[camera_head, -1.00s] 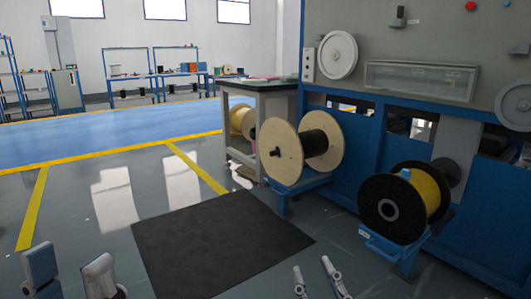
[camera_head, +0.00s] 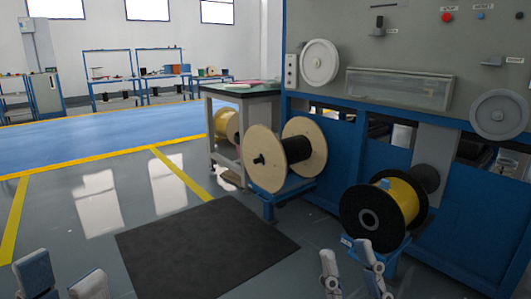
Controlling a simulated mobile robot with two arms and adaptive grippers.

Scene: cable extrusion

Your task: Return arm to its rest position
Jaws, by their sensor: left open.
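My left gripper (camera_head: 61,274) is at the bottom left corner of the head view. Its two pale grey fingers stand apart with nothing between them, over the grey floor. My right gripper (camera_head: 346,252) is at the bottom, right of centre. Its two slim grey fingers are apart and nothing shows between them. In the picture it lies just below and left of the black spool with yellow cable (camera_head: 400,204); I cannot tell the distance between them. Most of both arms is out of frame.
A blue machine (camera_head: 332,140) with a grey panel fills the right side. A wooden spool with black cable (camera_head: 305,150) stands before it. A black mat (camera_head: 205,245) lies on the open floor between my grippers. A workbench (camera_head: 240,90) stands behind.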

